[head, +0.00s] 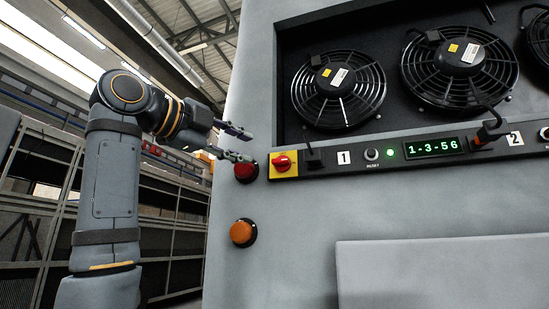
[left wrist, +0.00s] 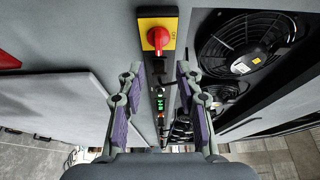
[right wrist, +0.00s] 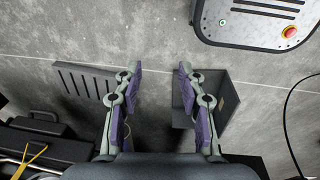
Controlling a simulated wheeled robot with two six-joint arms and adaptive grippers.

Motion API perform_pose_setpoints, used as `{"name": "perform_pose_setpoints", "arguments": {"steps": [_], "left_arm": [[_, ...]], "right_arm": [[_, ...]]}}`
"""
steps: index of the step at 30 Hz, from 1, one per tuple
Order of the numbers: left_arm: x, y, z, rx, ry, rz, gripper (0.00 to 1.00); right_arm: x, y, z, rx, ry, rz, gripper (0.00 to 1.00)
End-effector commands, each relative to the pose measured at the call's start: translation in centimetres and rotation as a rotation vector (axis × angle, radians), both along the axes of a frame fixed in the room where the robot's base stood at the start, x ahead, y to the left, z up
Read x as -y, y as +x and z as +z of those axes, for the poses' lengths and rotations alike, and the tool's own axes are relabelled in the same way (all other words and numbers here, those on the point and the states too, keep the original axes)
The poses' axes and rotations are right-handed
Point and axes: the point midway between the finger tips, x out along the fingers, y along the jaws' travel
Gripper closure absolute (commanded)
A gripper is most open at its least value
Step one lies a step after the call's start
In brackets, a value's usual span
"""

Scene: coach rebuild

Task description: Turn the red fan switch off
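The red fan switch (head: 282,162) is a red rotary knob on a yellow plate, at the left end of the black control strip under the fans. In the left wrist view the red knob (left wrist: 158,38) shows at the top centre, beyond the fingertips. My left gripper (head: 245,144) is open and empty, just left of the switch in the head view. In the left wrist view its fingers (left wrist: 160,70) stand apart and do not touch the knob.
A red lamp (head: 246,171) and an orange lamp (head: 242,232) stick out of the cabinet left of the switch. Caged fans (head: 338,90) sit in the recess above. A green display (head: 432,147) is on the strip. A grey panel (head: 440,270) projects below.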

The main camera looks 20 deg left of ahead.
Motion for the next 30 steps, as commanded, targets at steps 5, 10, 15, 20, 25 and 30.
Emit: {"name": "perform_pose_setpoints", "arguments": {"steps": [5, 10, 15, 20, 25, 30], "left_arm": [[1.8, 3.7, 0.4, -0.007, 0.001, -0.003, 0.65], [3.1, 6.7, 0.4, -0.007, 0.000, -0.003, 0.65], [3.8, 8.2, 0.1, -0.005, 0.000, -0.002, 0.65], [3.9, 8.5, 0.0, -0.003, 0.000, -0.001, 0.65], [3.9, 8.5, -0.1, -0.003, 0.000, -0.001, 0.69], [3.9, 8.5, -0.1, -0.004, -0.001, -0.002, 0.92]], "right_arm": [[-1.9, -3.4, 2.0, -0.050, 0.022, -0.009, 0.60], [-1.3, -2.6, 3.7, -0.037, 0.016, -0.006, 0.60], [-0.3, 1.4, 4.8, 0.023, 0.003, 0.000, 0.60], [0.0, 1.3, 4.7, 0.021, 0.001, 0.001, 0.60], [-0.2, -1.5, 4.4, -0.021, 0.002, -0.002, 0.60], [-0.8, -1.9, 4.4, -0.027, 0.011, -0.004, 0.60]]}}
